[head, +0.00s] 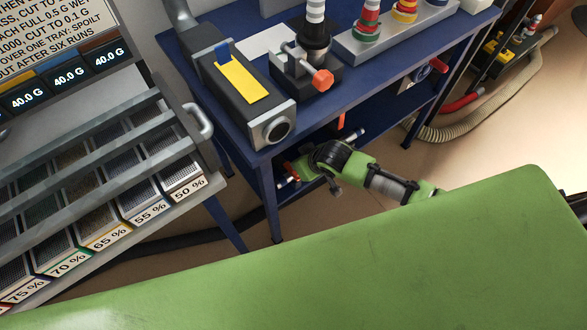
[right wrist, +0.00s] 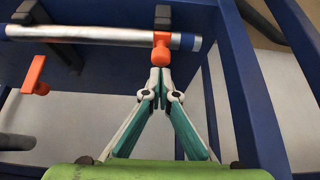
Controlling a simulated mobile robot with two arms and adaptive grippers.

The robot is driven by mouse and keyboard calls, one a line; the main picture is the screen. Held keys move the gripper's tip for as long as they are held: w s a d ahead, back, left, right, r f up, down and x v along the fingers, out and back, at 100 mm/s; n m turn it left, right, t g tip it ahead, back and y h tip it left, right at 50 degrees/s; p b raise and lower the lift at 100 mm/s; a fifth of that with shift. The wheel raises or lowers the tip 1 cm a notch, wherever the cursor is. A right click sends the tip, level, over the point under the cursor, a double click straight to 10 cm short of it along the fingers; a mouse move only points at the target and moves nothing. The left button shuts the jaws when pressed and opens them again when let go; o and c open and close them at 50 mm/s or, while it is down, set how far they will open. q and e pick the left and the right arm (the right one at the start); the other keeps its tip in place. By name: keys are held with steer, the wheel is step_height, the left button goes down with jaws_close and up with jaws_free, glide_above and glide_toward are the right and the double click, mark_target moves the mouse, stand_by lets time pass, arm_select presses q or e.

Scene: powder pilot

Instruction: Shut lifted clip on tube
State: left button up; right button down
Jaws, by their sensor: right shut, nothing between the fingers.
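In the right wrist view a silver-grey tube (right wrist: 85,35) with a blue band near its right end runs across the blue frame. An orange clip (right wrist: 162,50) with a rounded end sits at the tube's right part. A second orange piece (right wrist: 37,76), L-shaped, stands out apart from the tube at the left. My right gripper (right wrist: 159,86) is shut and empty, its fingertips right at the rounded end of the first clip; whether they touch it I cannot tell. In the head view my right arm reaches under the blue bench, its fingertips unclear. My left gripper is not in view.
The blue bench (head: 190,75) carries a dark box with a yellow label (head: 243,82), a clamp with an orange knob (head: 322,80) and ring stacks. A bin rack (head: 150,155) stands left. Bench legs flank my arm. Floor at right is partly clear, with a hose (head: 470,128).

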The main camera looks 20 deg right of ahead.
steer(key=shift+f, duration=0.35)
steer(key=shift+f+b, duration=0.3)
steer(key=shift+b, duration=0.05)
step_height(320, 180, up, 2)
steer(key=shift+r+p, duration=0.1)
steer(key=shift+p, duration=1.05)
step_height(320, 180, up, 3)
steer(key=p, duration=0.3)
